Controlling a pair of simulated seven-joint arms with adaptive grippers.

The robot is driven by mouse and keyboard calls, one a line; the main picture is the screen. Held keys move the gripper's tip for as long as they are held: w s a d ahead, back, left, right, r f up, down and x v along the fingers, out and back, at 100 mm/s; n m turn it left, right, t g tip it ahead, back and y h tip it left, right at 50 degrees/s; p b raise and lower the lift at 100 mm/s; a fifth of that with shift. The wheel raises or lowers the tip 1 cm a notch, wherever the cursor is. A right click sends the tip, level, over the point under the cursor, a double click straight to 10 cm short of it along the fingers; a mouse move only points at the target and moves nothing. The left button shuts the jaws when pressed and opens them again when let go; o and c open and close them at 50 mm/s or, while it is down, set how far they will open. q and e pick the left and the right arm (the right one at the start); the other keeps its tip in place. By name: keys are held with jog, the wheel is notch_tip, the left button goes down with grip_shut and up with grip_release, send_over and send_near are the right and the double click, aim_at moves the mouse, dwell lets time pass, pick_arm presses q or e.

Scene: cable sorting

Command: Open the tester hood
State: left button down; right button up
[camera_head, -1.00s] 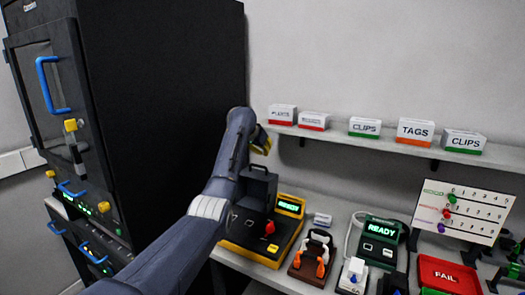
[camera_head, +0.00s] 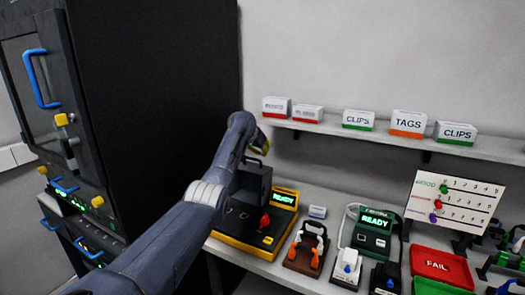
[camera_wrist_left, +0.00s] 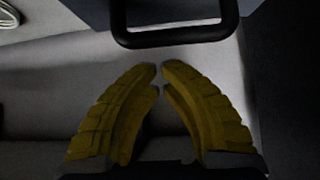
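The tester (camera_head: 222,243) has a yellow base, a lit READY screen (camera_head: 284,198), a red knob and a dark box-like hood (camera_head: 253,186) with a loop handle on top. My arm partly covers it, and I cannot tell how far the hood is open. My left gripper (camera_head: 263,145) is just behind and above the hood, mostly hidden by its own wrist. In the left wrist view, its yellow fingers (camera_wrist_left: 160,72) have their tips together with nothing between them. The black handle (camera_wrist_left: 178,40) is just beyond the tips, apart from them. My right gripper is not in view.
A tall black cabinet (camera_head: 160,100) with blue handles stands left. A shelf (camera_head: 330,131) with labelled boxes runs above the bench. Right of the tester are an orange-and-brown fixture (camera_head: 305,252), a second READY device (camera_head: 373,238), a red FAIL tray (camera_head: 440,268) and a white chart board (camera_head: 455,202).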

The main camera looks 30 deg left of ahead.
pick_arm(q)
jog(key=shift+s+d+f, duration=0.1)
jog(key=shift+s+f, duration=0.05)
jog(key=shift+s, duration=1.35)
jog(key=shift+d, duration=0.1)
